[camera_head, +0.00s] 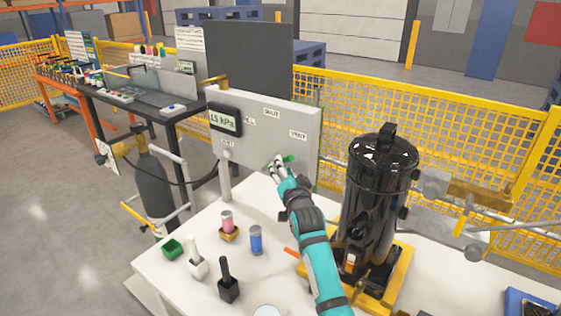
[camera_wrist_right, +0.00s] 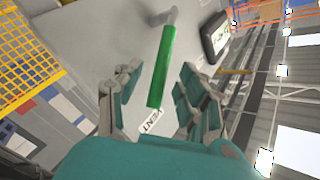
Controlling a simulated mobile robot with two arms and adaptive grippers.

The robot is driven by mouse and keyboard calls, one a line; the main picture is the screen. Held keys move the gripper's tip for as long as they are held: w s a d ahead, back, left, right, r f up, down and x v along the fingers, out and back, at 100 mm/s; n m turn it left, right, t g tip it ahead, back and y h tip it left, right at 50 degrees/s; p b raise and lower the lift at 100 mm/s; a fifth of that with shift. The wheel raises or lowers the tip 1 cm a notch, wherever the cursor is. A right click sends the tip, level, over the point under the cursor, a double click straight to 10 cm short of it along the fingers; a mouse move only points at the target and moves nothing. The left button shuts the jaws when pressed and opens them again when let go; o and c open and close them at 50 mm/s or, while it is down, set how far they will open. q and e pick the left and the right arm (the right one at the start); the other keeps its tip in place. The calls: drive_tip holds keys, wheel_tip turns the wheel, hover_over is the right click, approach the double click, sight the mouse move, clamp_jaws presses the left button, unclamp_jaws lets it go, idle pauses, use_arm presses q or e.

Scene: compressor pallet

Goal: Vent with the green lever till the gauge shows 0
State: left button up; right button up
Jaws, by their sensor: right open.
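The gauge (camera_head: 224,120) on the grey panel (camera_head: 255,145) appears to read 15 kPa; its edge also shows in the right wrist view (camera_wrist_right: 216,38). The green lever (camera_wrist_right: 162,65) has a grey pivot and its free end lies near the VENT label (camera_wrist_right: 152,122). In the head view only a bit of the lever (camera_head: 290,158) shows past my fingers. My right gripper (camera_head: 279,166) is open at the panel. In the wrist view its fingers (camera_wrist_right: 158,82) stand on both sides of the lever, with gaps to each. My left gripper is out of view.
A black tank (camera_head: 378,190) on a yellow base stands right of my right arm. A pink-topped jar (camera_head: 227,222), a blue jar (camera_head: 256,240) and a green box (camera_head: 172,249) are on the white table (camera_head: 160,265). A yellow mesh fence (camera_head: 440,125) runs behind.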

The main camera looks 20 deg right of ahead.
drive_tip(key=shift+w+d, duration=0.15)
drive_tip(key=shift+w, duration=1.8)
clamp_jaws()
